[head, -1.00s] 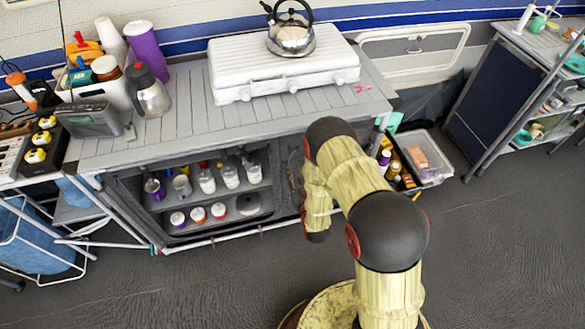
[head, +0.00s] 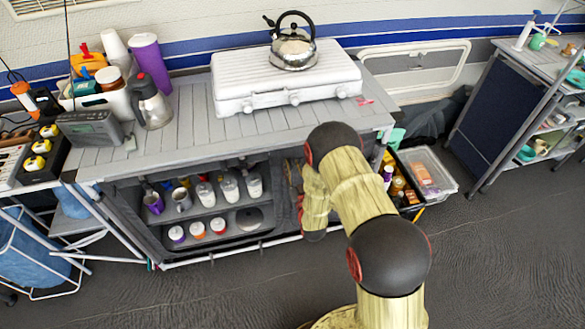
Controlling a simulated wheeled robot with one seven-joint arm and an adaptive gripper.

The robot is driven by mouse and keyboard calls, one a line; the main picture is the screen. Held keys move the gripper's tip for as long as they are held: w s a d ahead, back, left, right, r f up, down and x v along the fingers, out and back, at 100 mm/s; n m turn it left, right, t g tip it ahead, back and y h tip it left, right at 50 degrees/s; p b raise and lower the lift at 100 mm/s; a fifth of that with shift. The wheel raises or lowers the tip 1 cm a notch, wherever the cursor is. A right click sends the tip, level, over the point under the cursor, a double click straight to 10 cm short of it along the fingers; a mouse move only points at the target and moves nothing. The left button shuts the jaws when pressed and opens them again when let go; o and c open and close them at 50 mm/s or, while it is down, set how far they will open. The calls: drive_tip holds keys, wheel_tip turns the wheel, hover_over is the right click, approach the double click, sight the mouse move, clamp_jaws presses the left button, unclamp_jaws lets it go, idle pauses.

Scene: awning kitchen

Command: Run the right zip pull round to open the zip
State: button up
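The fabric cupboard (head: 112,212) under the grey slatted counter stands in the middle. Its left bay is open and shows shelves. The part to the right of that bay is mostly behind my arm. I cannot make out a zip or a zip pull. My arm rises from the bottom, bends at a black joint high in front of the counter's front edge, and drops towards the cupboard's right part. My gripper is not visible; my own arm links seem to hide it, so its hold and any contact cannot be seen.
The counter (head: 180,125) carries a white stove (head: 290,87) with a kettle (head: 293,55), and a flask (head: 150,103). A clear bin (head: 432,178) stands on the floor right of the cupboard. The floor in front is free.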

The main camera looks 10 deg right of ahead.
clamp_jaws()
idle(0.9)
